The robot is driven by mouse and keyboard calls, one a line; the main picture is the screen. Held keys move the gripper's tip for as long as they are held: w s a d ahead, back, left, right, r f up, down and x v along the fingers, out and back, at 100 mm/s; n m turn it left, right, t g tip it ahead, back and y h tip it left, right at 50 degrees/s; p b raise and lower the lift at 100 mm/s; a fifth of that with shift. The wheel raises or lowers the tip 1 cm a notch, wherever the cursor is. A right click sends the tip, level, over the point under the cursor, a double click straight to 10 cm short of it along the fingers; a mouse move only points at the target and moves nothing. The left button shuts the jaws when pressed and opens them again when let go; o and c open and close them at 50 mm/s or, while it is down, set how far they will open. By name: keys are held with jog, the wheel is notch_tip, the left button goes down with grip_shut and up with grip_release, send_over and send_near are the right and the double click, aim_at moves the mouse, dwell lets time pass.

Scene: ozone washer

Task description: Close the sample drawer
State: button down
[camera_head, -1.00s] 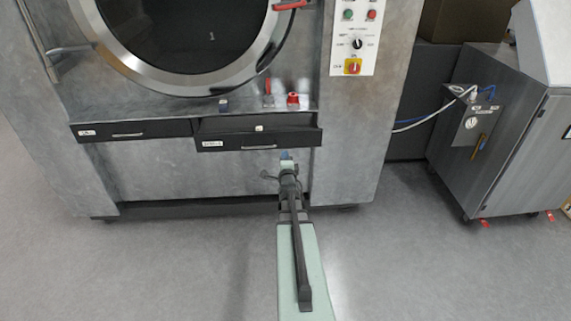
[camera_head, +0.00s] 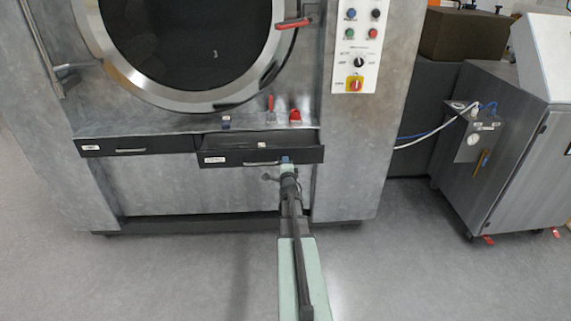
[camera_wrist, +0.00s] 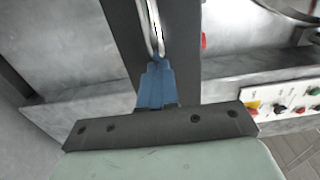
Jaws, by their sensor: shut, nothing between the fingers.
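The sample drawer (camera_head: 228,157) is the right one of two dark drawers under the round door. It stands partly pulled out, with a white label at its left and a metal bar handle (camera_head: 262,163). A small light object lies inside it. My gripper (camera_head: 286,160) is at the right part of the drawer's front, by the right end of the handle. In the wrist view the shut blue fingertips (camera_wrist: 158,72) point at the drawer's dark front, at the end of the silver handle (camera_wrist: 152,28). I cannot tell whether they touch it.
The left drawer (camera_head: 135,145) is shut. Red fittings (camera_head: 294,117) stand on the ledge above the open drawer. A control panel (camera_head: 360,48) is at the upper right. A metal cabinet (camera_head: 520,150) stands at the far right. The floor in front is clear.

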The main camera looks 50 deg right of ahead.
jog(key=x, duration=1.5)
jog(key=shift+d+f, duration=0.1)
jog(key=shift+w+d, duration=0.15)
jog(key=shift+w, duration=0.1)
jog(key=shift+w+d, duration=0.1)
jog(key=v, duration=1.5)
